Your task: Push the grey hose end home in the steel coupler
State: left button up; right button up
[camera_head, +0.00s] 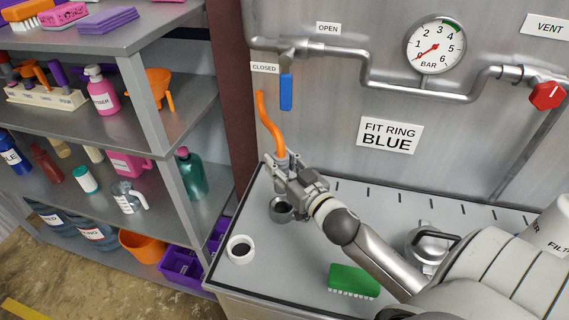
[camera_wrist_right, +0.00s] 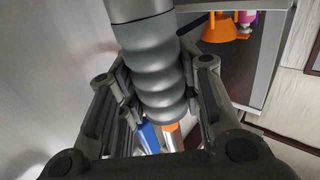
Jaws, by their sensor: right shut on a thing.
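My right gripper (camera_head: 287,172) is shut on the grey hose end (camera_wrist_right: 152,68), above the back left of the bench. In the right wrist view the ribbed hose end stands between the two fingers (camera_wrist_right: 158,95), with the orange hose leaving it at the bottom. The orange hose (camera_head: 271,122) rises from the gripper in the head view. The steel coupler (camera_head: 281,211) is a round grey piece just below the gripper, partly covered by it. The fingers hide most of the hose end there, so I cannot tell how far it sits in the coupler. My left gripper is out of view.
A green brush (camera_head: 354,281) and a metal lidded jug (camera_head: 430,245) are to the right. A blue valve lever (camera_head: 286,92) hangs behind the hose. Shelves (camera_head: 150,144) stand at the left.

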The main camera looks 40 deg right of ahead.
jog(key=shift+r, duration=0.1)
jog(key=shift+d+f, duration=0.1)
jog(key=shift+f, duration=0.1)
notch_tip(320, 180, down, 2)
jog(key=shift+f+b, duration=0.1)
jog(key=shift+b, duration=0.6)
jog(key=shift+f+b, duration=1.15)
jog(key=shift+f, duration=0.45)
jog(key=shift+p, duration=0.65)
jog(key=shift+f+b, duration=1.65)
jog(key=shift+f, duration=0.75)
